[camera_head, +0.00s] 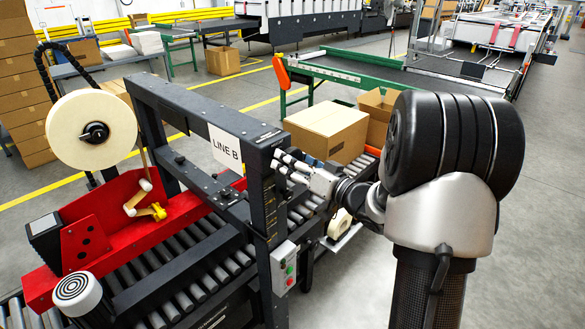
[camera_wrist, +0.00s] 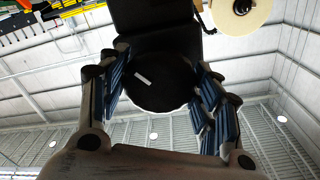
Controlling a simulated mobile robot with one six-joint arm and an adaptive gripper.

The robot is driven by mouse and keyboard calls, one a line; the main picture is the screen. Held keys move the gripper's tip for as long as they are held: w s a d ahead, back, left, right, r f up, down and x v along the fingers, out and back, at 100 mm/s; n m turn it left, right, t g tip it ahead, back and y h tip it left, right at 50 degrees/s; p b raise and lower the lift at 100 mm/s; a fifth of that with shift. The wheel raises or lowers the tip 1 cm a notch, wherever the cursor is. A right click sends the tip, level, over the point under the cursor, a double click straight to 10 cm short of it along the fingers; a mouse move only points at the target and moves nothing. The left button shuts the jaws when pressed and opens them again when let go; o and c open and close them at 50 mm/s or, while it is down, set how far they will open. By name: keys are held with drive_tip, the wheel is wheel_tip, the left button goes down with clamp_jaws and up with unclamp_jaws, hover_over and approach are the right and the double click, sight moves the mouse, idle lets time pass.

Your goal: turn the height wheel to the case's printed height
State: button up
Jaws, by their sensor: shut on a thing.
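The height wheel (camera_wrist: 158,88) is a round dark knob with a short white mark, in the middle of the wrist view. My gripper (camera_wrist: 160,66) has its blue-padded fingers on both sides of the wheel, shut on it. In the head view my gripper (camera_head: 283,163) is at the black front post (camera_head: 268,190) of the sealing machine and hides most of the wheel. A scale with yellow marks (camera_head: 270,215) runs down that post; its reading is too small to tell. The closed brown case (camera_head: 325,122) sits behind the post; no printed height is readable on it.
The machine's crossbeam (camera_head: 205,108) carries a "LINE B" sign (camera_head: 224,149). A control box (camera_head: 284,266) with buttons hangs below the gripper. Rollers (camera_head: 190,285) and a tape roll (camera_head: 91,130) are at left. An open carton (camera_head: 377,105) stands behind the case. Grey floor is clear at right.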

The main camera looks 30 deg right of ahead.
drive_tip(key=n+b, duration=0.3)
drive_tip(key=n, duration=0.1)
drive_tip(key=shift+f, duration=0.15)
drive_tip(key=shift+n+b, duration=1.1)
drive_tip(key=shift+n, duration=0.2)
drive_tip(key=o, duration=1.1)
drive_tip(key=shift+c, duration=0.2)
drive_tip(key=shift+s+d, duration=0.1)
drive_tip(key=v, duration=1.1)
drive_tip(key=shift+s+d, duration=0.15)
drive_tip(key=shift+s, duration=0.2)
